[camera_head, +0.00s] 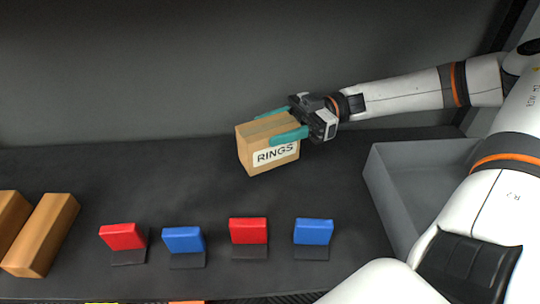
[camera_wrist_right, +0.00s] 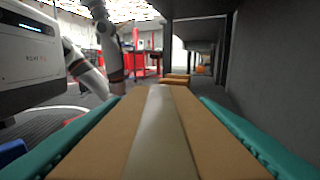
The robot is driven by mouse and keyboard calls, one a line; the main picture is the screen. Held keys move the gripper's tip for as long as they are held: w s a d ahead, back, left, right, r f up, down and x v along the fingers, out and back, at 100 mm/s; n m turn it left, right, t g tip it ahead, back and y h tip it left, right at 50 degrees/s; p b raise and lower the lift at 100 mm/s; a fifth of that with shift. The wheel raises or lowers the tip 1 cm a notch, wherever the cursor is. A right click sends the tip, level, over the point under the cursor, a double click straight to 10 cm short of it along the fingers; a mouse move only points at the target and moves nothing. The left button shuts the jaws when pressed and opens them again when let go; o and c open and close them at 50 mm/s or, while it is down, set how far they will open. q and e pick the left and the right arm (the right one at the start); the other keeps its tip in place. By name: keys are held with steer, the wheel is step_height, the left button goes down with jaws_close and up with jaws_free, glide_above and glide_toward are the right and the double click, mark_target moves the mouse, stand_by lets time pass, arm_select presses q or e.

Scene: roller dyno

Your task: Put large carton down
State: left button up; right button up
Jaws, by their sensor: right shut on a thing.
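The large carton (camera_head: 252,153) is a brown box with a white label reading "RINGS", in the middle of the head view. My right gripper (camera_head: 285,124) reaches in from the right, and its teal fingers lie along two opposite sides of the carton. It is shut on the carton. In the right wrist view the carton's taped top (camera_wrist_right: 158,135) fills the lower middle between the two teal fingers. The carton is over the dark shelf (camera_head: 170,180); whether its underside touches the surface I cannot tell. My left gripper is not in view.
Red blocks (camera_head: 122,236) (camera_head: 248,231) and blue blocks (camera_head: 183,239) (camera_head: 314,231) stand on dark bases along the front. Brown boxes (camera_head: 45,235) lie at the left. A grey open bin (camera_head: 385,200) is at the right. The shelf left of the carton is clear.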

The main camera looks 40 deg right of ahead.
step_height(320, 180, down, 4)
steer(key=b, duration=0.2)
steer(key=shift+b, duration=0.4)
steer(key=shift+r, duration=0.1)
steer(key=o, duration=1.3)
steer(key=shift+d, duration=0.1)
steer(key=d+p, duration=0.1)
steer(key=d, duration=0.2)
steer(key=s+d+p, duration=0.1)
steer(key=d, duration=0.3)
steer(key=d+p, duration=0.2)
steer(key=d, duration=0.1)
steer(key=shift+s+d, duration=0.3)
steer(key=shift+s, duration=0.05)
steer(key=shift+s+d, duration=0.1)
steer(key=shift+d, duration=0.45)
